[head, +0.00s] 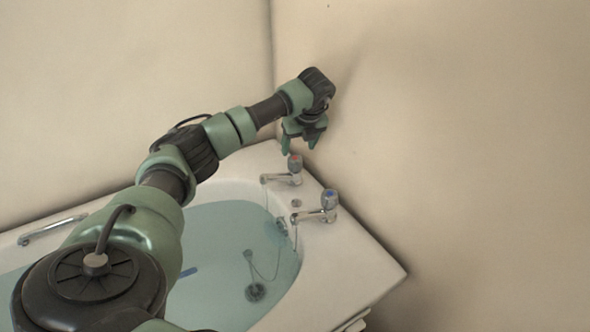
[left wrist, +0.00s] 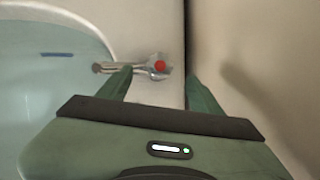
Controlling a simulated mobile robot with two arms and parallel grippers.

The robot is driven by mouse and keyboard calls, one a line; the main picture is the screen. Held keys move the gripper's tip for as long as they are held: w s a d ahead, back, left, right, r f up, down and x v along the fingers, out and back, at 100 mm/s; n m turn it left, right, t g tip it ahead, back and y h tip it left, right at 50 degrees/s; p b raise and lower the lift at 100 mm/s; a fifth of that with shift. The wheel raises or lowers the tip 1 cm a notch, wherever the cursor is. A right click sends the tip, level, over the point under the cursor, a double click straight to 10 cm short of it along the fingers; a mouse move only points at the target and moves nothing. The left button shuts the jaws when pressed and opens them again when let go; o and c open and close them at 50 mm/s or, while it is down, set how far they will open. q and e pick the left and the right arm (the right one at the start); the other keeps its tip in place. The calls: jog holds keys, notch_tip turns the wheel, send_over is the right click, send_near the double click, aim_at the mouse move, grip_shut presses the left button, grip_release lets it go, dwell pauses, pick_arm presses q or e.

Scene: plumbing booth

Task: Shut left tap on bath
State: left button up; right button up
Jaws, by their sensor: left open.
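The left tap (head: 295,168) has a red-marked top and a chrome spout, and stands on the bath's rim near the corner. It also shows in the left wrist view (left wrist: 159,66), between the fingers and beyond their tips, nearer the left finger. The right tap (head: 329,204) has a blue-marked top. The white bath (head: 345,262) holds water. My left gripper (head: 299,145) is open and empty, pointing down just above the left tap; it fills the lower left wrist view (left wrist: 160,75). I cannot tell whether a finger touches the tap. My right gripper is not in view.
Beige walls meet in the corner behind the taps, and the right wall is close to my left gripper. A chrome grab handle (head: 50,229) sits on the bath's left rim. The front right rim is clear.

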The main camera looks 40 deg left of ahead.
aim_at(295, 158)
pick_arm(q)
jog(key=shift+a+f, duration=0.15)
jog(key=shift+f, duration=0.5)
jog(key=b+x, duration=0.1)
jog(key=x, duration=0.4)
jog(key=shift+f, duration=0.15)
jog(key=shift+w+a+f, duration=0.15)
jog(key=shift+a+f, duration=0.15)
jog(key=shift+f, duration=0.3)
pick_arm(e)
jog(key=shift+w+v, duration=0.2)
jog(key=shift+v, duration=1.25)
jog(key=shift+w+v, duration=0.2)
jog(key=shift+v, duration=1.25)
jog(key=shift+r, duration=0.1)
pick_arm(q)
jog(key=c, duration=1.4)
